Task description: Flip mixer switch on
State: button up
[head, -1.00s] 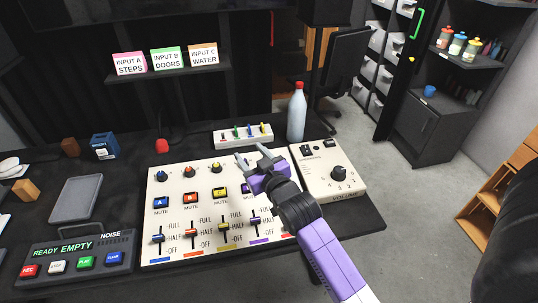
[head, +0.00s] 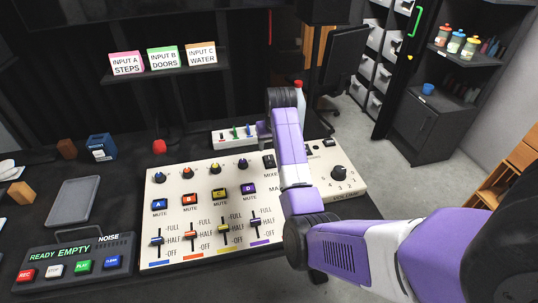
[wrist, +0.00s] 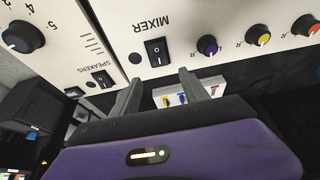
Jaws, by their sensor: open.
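The mixer switch (head: 269,162) is a black rocker at the top right of the cream mixer panel (head: 185,255). In the wrist view the rocker (wrist: 156,52) sits beside the printed word MIXER, upside down there. My gripper (wrist: 160,84) is open and empty, its two grey fingers apart on either side of the switch's line and short of it in the picture. In the head view my gripper (head: 264,132) is over the panel's back edge, partly hidden by my arm. I cannot tell whether a finger touches the panel.
A speaker box with a volume knob (head: 339,173) and a SPEAKERS switch (wrist: 103,79) stands right of the mixer. A small white box with coloured plugs (head: 228,136) and a bottle (head: 299,92) are behind. Channel knobs (head: 243,165) and sliders (head: 255,223) lie left.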

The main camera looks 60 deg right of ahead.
aim_at(269, 157)
jog(key=shift+a+f, duration=0.1)
jog(key=shift+f, duration=0.2)
jog(key=x, duration=0.7)
jog(key=shift+f, duration=0.2)
jog(key=shift+c, duration=0.2)
